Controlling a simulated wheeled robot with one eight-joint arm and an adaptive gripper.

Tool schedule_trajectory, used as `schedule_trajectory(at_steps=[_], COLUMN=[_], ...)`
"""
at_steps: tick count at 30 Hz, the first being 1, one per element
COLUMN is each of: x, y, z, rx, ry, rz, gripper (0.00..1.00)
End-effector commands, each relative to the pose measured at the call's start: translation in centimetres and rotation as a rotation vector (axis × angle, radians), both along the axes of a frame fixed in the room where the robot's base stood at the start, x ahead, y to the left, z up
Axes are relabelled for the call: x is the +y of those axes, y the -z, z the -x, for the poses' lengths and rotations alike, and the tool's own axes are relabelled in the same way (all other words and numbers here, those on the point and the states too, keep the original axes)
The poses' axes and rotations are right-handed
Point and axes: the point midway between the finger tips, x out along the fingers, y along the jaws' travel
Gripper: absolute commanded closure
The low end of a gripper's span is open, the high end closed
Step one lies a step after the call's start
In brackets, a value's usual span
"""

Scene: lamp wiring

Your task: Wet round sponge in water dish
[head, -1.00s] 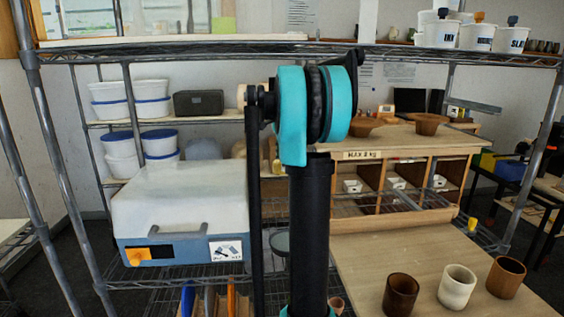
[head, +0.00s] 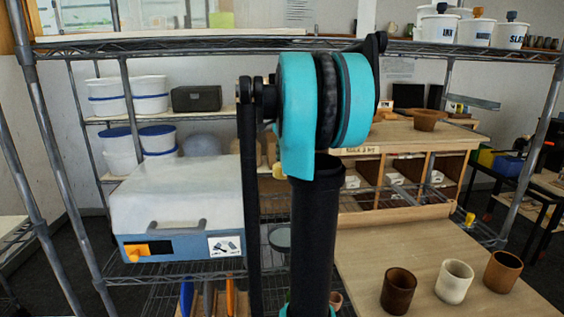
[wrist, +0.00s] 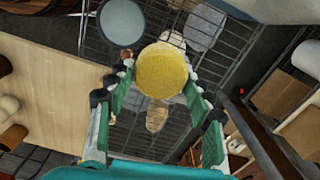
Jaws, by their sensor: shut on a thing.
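The round yellow sponge (wrist: 161,72) is in the wrist view, between the fingertips of my gripper (wrist: 159,84). The green-padded fingers are shut on its sides and hold it in the air above a wire shelf. A round grey dish with a pale rim (wrist: 122,22) lies up and left of the sponge in the wrist view, apart from it. It seems to be the water dish; I cannot see whether it holds water. A similar round grey dish (head: 279,238) shows partly behind my arm in the head view.
A wire shelf (wrist: 90,45) lies below, with a tan lumpy object (wrist: 157,116) on it. A wooden table (head: 400,250) at right bears several cups. A white and blue box (head: 180,210) stands at left. Metal rack posts (head: 530,150) frame the area.

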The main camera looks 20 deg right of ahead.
Motion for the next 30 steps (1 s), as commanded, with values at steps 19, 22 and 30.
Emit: schedule_trajectory(at_steps=[19, 22, 30], x=[1.6, 1.9, 2.5], y=[0.0, 0.0, 0.0], z=[5.7, 6.6, 8.8], rx=[0.000, 0.000, 0.000], ry=[0.000, 0.000, 0.000], rz=[0.000, 0.000, 0.000], gripper=[0.71, 0.71, 0.71])
